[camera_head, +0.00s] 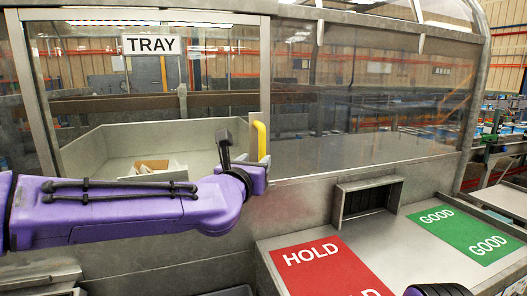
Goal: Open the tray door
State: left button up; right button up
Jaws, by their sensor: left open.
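The tray door (152,45) is a clear panel in a grey metal frame with a white TRAY sign. It fills the upper left of the head view, and I cannot tell for sure if it sits flush with the frame. Its yellow upright handle (261,139) is at the door's right edge. My left gripper (246,156) is open, with a dark finger left of the handle and the other part just below it. I cannot tell if it touches the handle. My right gripper is not in view; only a purple and black piece of my right arm shows at the bottom edge.
Behind the door a grey metal tray (98,150) holds a small cardboard-coloured item (152,167). At lower right, a metal counter carries a red HOLD mat (325,272) and a green GOOD mat (462,232). A dark slot (367,199) opens above the counter.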

aim_at(261, 154)
pick_arm(q)
jog(key=p+x, duration=0.1)
jog(key=x, duration=0.2)
jog(key=p+x, duration=0.2)
jog(key=x, duration=0.2)
jog(key=shift+w+a, duration=0.1)
jog(key=shift+a, duration=0.1)
jog(key=shift+w+d+f, duration=0.1)
jog(key=shift+w+d, duration=0.05)
jog(key=shift+w, duration=0.2)
jog(key=shift+s, duration=0.1)
grip_shut()
